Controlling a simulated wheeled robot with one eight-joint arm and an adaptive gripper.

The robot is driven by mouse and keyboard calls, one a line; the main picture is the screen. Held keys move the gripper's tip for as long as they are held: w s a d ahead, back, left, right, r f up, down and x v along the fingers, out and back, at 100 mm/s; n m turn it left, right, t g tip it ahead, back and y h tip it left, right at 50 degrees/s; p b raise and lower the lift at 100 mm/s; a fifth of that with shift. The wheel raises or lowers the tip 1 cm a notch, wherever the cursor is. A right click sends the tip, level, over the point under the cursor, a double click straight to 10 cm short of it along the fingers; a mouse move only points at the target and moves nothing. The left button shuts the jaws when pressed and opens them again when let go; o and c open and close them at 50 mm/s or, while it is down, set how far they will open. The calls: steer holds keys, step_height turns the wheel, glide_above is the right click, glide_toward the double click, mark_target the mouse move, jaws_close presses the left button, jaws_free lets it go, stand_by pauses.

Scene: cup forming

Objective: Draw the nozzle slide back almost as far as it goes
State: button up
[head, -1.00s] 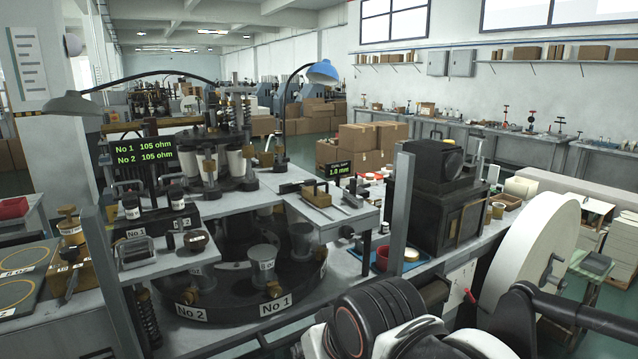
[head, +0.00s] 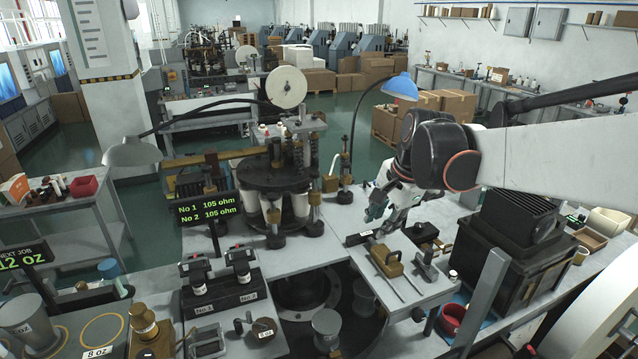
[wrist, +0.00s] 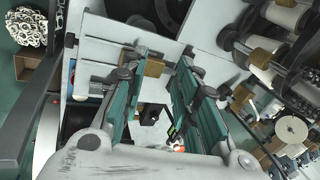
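A brass block (head: 388,260) with a small handle sits on thin parallel rods on the grey raised plate (head: 418,290); it looks like the nozzle slide. My gripper (head: 380,208) is behind and above this plate in the head view, pointing down and left, apart from the block there. In the wrist view, the teal fingers of my gripper (wrist: 155,72) are spread apart. A brass piece (wrist: 154,65) shows between the fingertips; I cannot tell whether it is the same block or how near it is. Nothing appears held.
A dark ring machine with white cups (head: 290,205) stands left of my gripper. A black box machine (head: 505,240) stands right of the plate. Two dark-topped instruments (head: 240,262) and a readout (head: 207,207) are at the left. A red bowl (head: 452,318) sits beside the plate.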

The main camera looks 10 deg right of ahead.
steer(key=r+m+g+p, duration=0.1)
steer(key=m+p, duration=0.1)
steer(key=p, duration=0.1)
glide_above(393, 253)
steer(key=s, duration=0.3)
steer(key=shift+g+h, duration=0.3)
steer(key=shift+h, duration=0.1)
steer(key=w+f, duration=0.1)
steer(key=f, duration=0.8)
steer(key=w+f, duration=0.1)
steer(key=f, duration=0.3)
steer(key=shift+w+d+f+p, duration=0.1)
steer(key=shift+w+f+p, duration=0.15)
steer(key=shift+w+p, duration=0.15)
jaws_close()
